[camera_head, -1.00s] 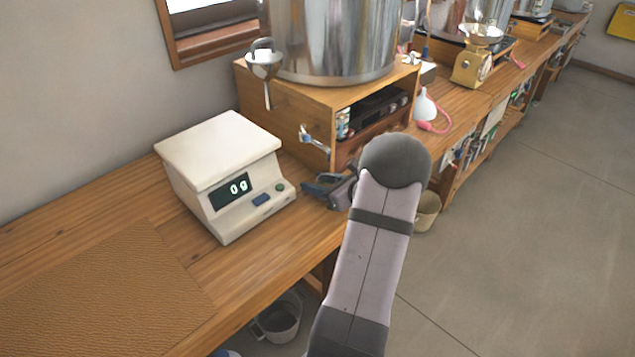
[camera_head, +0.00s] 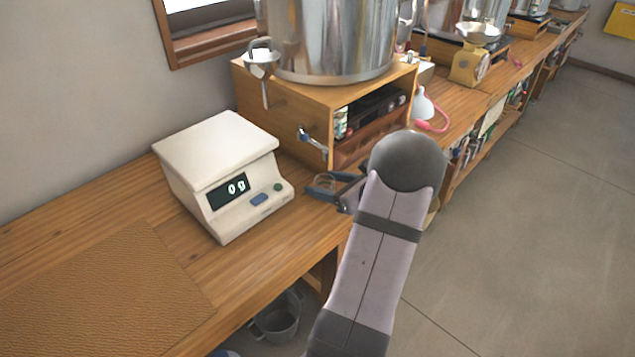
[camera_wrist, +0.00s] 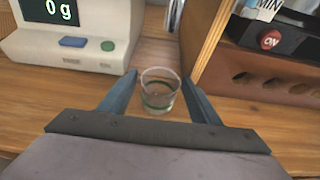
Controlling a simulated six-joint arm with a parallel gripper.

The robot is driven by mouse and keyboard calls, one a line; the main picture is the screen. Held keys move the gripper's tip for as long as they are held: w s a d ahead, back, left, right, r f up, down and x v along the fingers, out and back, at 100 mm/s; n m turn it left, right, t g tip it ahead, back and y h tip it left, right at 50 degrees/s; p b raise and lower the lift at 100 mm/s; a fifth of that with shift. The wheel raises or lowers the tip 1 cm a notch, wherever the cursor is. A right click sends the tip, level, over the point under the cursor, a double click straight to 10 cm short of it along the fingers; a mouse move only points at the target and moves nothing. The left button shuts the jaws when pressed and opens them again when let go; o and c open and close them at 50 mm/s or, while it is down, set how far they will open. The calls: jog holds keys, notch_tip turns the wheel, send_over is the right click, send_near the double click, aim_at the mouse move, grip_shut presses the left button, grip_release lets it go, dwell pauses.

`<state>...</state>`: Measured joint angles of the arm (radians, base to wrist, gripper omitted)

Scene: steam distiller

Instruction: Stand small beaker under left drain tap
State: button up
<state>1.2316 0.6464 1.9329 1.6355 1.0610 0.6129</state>
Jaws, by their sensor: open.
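The small beaker (camera_wrist: 160,92), clear glass with a green band, stands upright on the bench between the fingers of my gripper (camera_wrist: 160,98) in the wrist view. Both fingers are spread, with a gap on each side of the glass. In the head view my gripper (camera_head: 330,187) is low over the bench, right of the scale, and the beaker (camera_head: 324,182) shows faintly between its fingers.
The white scale (camera_head: 222,175), reading 0 g, stands close on the left. The wooden box (camera_head: 290,105) carries a large steel pot (camera_head: 335,40). A black unit with a red ON button (camera_wrist: 270,40) sits in the box. The bench's front edge is near.

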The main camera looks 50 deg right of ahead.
aim_at(332, 185)
jog(key=v, duration=0.8)
